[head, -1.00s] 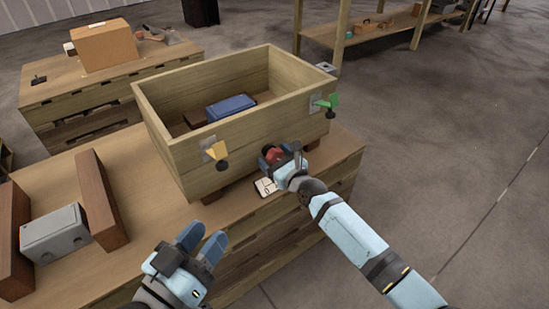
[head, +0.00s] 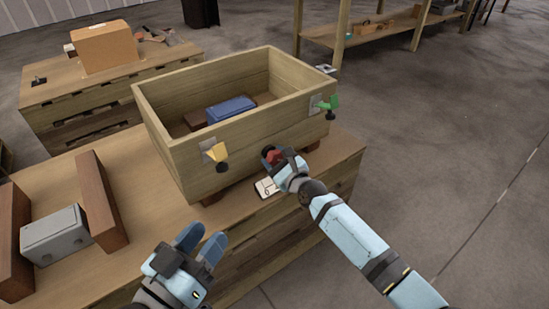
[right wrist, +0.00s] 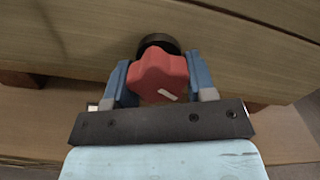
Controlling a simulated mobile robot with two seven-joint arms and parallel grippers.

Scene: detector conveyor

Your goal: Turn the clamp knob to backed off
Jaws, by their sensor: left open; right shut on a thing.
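The red clamp knob (right wrist: 158,72) sits on a dark round base against the front wall of the wooden crate (head: 190,168). A white mark shows on its lower face in the right wrist view. In the head view the knob (head: 271,156) is partly hidden by my right gripper (head: 275,159). My right gripper (right wrist: 158,80) has one blue finger on each side of the knob and is shut on it. My left gripper (head: 203,243) is open and empty, in front of the bench's near edge. A white label card (head: 266,188) lies below the knob.
A grey box (head: 56,234) stands between brown blocks at left. Floor at right is clear.

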